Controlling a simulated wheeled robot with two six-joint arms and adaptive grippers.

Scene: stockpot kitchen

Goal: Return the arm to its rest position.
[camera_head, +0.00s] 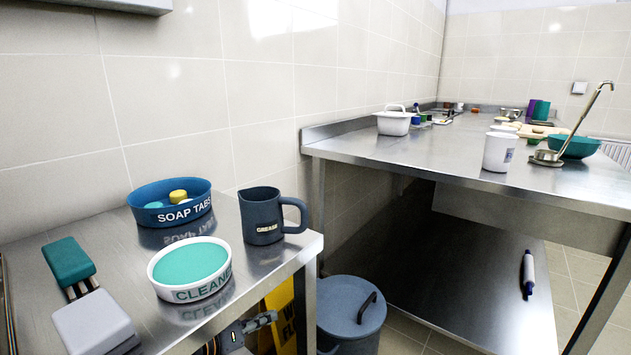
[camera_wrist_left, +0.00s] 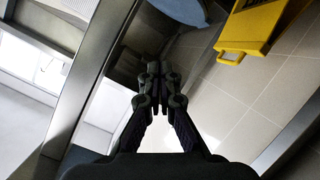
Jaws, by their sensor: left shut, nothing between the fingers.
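My left gripper (camera_head: 262,321) is low in the head view, beside and below the right edge of the small steel table. Its dark fingers are shut with nothing between them, as the left wrist view (camera_wrist_left: 160,78) also shows. The rest of the left arm is mostly hidden by the table. My right gripper is in neither view.
The small steel table (camera_head: 115,220) holds a soap tabs bowl (camera_head: 171,203), cleaner dish (camera_head: 189,269) and grease jug (camera_head: 262,214). A lidded blue-grey bin (camera_head: 346,312) and yellow floor sign (camera_head: 281,311) stand close to the gripper. A long steel counter (camera_head: 420,165) is at right.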

